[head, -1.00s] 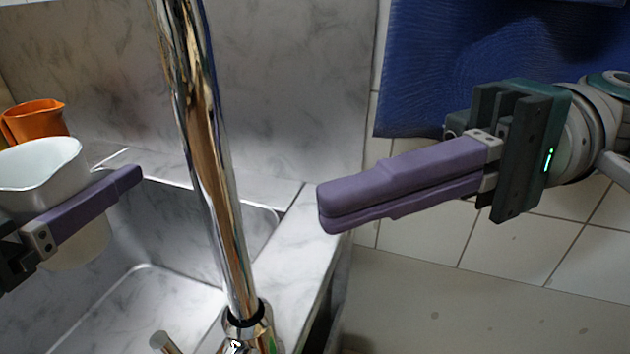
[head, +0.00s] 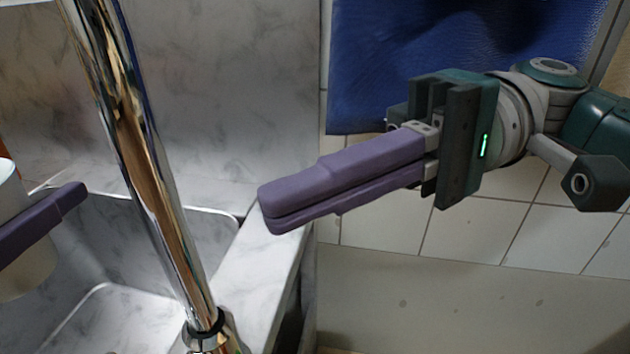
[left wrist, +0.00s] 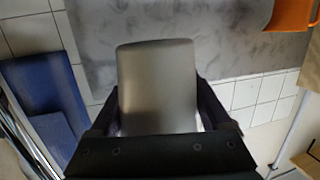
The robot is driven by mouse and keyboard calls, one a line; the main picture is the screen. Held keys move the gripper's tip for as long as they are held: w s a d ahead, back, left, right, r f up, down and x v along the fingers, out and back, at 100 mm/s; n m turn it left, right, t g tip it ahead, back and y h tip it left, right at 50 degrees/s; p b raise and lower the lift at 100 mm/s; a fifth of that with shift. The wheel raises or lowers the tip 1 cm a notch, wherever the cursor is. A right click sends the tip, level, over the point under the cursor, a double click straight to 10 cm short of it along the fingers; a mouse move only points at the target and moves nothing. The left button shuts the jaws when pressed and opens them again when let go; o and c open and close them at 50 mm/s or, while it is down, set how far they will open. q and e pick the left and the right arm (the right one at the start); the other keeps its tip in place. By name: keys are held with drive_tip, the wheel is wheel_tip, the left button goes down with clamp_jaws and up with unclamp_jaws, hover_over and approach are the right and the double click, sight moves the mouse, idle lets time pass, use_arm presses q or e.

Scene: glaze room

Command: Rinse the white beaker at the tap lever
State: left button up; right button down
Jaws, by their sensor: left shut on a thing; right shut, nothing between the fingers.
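The white beaker (head: 22,262) is at the left edge of the head view, partly cut off, over the sink. My left gripper (head: 68,198) is shut on it; one purple finger lies across its side. In the left wrist view the beaker (left wrist: 157,85) looks grey in shadow between the fingers. The chrome tap (head: 152,190) rises at the left, right of the beaker and apart from it. Its lever is not clearly visible now. My right gripper (head: 266,208) is shut and empty, to the right of the tap, in front of the sink's right rim.
The sink basin (head: 95,325) lies behind and below the tap, with a marbled wall behind. A blue cloth (head: 455,60) hangs at the upper right over white tiles. An orange jug (left wrist: 290,14) shows in the left wrist view. Space below my right gripper is clear.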

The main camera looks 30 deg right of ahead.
sight(13, 177)
use_arm(q)
drive_tip(key=s+r+p, duration=0.1)
drive_tip(key=p, duration=0.1)
drive_tip(key=s+d+r+p, duration=0.1)
drive_tip(key=p, duration=0.1)
drive_tip(key=d+r+p, duration=0.1)
drive_tip(key=shift+s+d+r+p, duration=0.25)
drive_tip(key=shift+s+r+p, duration=0.05)
drive_tip(key=shift+s+p, duration=0.1)
drive_tip(key=shift+s+d+r+p, duration=0.3)
drive_tip(key=shift+s+d+p, duration=0.15)
drive_tip(key=shift+p, duration=0.2)
drive_tip(key=shift+f, duration=0.1)
idle(0.7)
